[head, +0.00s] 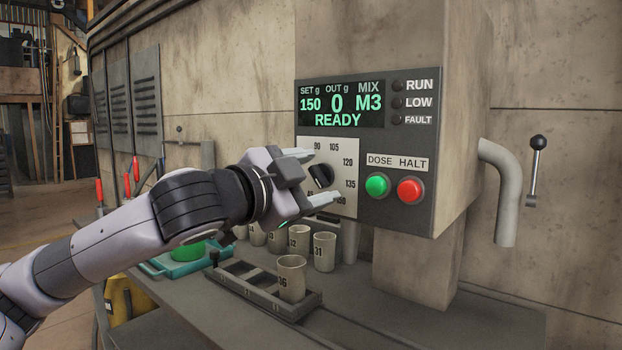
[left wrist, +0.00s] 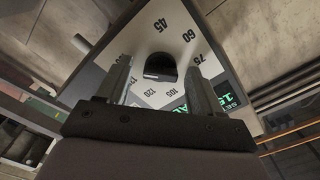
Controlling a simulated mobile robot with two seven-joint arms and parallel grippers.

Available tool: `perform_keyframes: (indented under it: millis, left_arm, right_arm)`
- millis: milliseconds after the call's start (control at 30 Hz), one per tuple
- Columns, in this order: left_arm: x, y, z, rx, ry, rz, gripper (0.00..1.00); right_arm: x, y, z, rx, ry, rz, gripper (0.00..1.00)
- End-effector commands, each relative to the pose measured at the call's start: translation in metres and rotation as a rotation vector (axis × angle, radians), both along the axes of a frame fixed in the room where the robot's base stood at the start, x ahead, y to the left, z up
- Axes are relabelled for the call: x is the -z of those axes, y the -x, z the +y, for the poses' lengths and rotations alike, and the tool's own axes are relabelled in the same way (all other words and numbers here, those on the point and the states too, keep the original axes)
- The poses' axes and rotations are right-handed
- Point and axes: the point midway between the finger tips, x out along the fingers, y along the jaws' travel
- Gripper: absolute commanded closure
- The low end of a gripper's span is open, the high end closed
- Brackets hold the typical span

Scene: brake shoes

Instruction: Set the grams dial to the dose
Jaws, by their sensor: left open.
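The grams dial is a black knob (head: 321,177) on a pale scale plate (head: 347,148) with numbers such as 90, 105, 120 and 135. The knob also shows in the left wrist view (left wrist: 160,66). Where it points is not clear. The display (head: 341,104) reads SET g 150, OUT g 0, MIX M3 and READY. My left gripper (head: 325,174) is open in front of the plate, one finger on either side of the knob. My right gripper is not in view.
A green DOSE button (head: 377,185) and red HALT button (head: 410,190) sit right of the dial. Below, a cup (head: 291,278) stands in a dark rack (head: 262,298), with several numbered cups behind. A grey pipe (head: 506,190) and a lever (head: 535,170) are at the right.

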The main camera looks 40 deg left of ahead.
Motion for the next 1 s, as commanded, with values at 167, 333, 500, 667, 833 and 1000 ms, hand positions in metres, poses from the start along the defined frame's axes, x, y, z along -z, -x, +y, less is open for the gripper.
perform_keyframes:
  millis: [167, 333, 500, 667, 833, 1000]
  left_arm:
    - [0.000, 0.014, 0.002, -0.001, -0.001, -0.003, 0.34]
    - [0.001, 0.040, 0.004, -0.003, -0.003, -0.003, 0.34]
    - [0.000, 0.061, 0.006, -0.003, -0.001, -0.002, 0.34]
    - [0.000, 0.070, 0.006, -0.001, -0.001, 0.000, 0.34]
    - [0.000, 0.071, 0.006, 0.001, -0.001, 0.001, 0.34]
    - [0.000, 0.071, 0.006, 0.001, -0.001, 0.001, 0.34]
  right_arm:
    - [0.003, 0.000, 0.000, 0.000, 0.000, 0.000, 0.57]
    - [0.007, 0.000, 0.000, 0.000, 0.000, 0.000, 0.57]
    - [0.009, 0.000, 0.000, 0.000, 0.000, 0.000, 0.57]
    - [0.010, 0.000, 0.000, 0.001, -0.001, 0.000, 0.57]
    - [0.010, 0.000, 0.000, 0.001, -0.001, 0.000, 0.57]
    - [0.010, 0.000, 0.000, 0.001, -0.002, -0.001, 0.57]
